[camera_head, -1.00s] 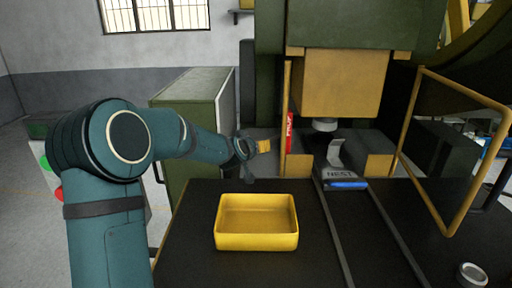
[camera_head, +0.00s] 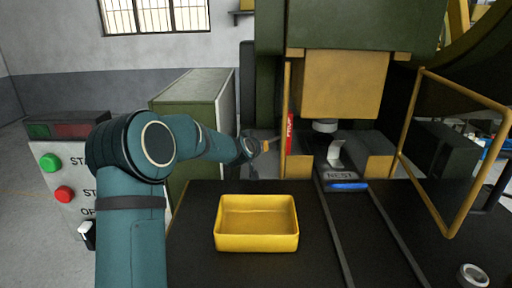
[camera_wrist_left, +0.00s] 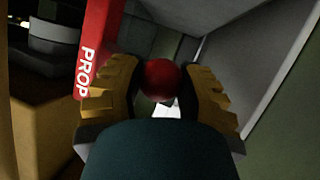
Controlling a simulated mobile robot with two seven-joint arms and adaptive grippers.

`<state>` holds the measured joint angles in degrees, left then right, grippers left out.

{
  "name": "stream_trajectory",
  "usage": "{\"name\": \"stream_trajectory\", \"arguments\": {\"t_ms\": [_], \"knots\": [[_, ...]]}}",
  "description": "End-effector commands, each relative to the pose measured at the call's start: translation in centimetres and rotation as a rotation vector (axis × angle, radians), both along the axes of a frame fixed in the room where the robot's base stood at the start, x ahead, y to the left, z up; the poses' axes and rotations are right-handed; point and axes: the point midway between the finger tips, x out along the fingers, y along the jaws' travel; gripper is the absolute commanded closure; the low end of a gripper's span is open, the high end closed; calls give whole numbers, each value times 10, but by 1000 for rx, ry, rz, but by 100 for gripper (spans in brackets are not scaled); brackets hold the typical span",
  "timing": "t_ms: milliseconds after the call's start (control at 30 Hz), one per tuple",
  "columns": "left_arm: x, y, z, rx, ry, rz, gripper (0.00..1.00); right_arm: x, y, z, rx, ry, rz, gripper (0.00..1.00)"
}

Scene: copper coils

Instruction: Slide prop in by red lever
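The red prop (camera_head: 290,132), lettered PROP, stands upright at the left side of the press opening. It also shows at the upper left of the left wrist view (camera_wrist_left: 97,42). A round red knob (camera_wrist_left: 162,80), seemingly the lever's end, lies between the two yellow-padded fingers of my left gripper (camera_wrist_left: 161,85). I cannot tell whether the fingers touch it. In the head view my left gripper (camera_head: 266,146) is just left of the prop, at the press's left side; its fingers look small and edge-on. My right gripper is not in view.
A yellow tray (camera_head: 257,240) stands on the dark table, below and in front of my left gripper. The NEST block (camera_head: 342,177) sits under the yellow press head (camera_head: 342,82). A yellow frame guard (camera_head: 472,95) stands open at right. A grey ring (camera_head: 473,274) lies front right.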

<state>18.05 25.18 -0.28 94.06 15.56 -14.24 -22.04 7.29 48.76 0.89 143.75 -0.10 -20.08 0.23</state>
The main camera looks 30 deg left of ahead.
Motion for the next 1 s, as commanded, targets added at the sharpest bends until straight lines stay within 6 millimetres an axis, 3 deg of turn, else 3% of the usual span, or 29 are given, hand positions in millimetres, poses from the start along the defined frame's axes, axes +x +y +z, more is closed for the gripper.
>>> {"name": "stream_trajectory", "arguments": {"t_ms": [367, 633, 667, 733, 767, 1000], "knots": [[14, -24, 3, -2, 1, -4, 100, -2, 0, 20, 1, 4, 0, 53], [14, -24, 0, -1, -1, -1, 100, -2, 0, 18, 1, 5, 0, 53], [14, -24, 0, -1, -1, -1, 58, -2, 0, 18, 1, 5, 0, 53], [14, -23, 0, -1, -1, -1, 33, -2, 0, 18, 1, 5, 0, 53], [14, -23, 0, 0, 0, -1, 29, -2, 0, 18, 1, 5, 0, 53], [14, -23, 0, 0, 0, 0, 29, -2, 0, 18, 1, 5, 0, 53]]}}
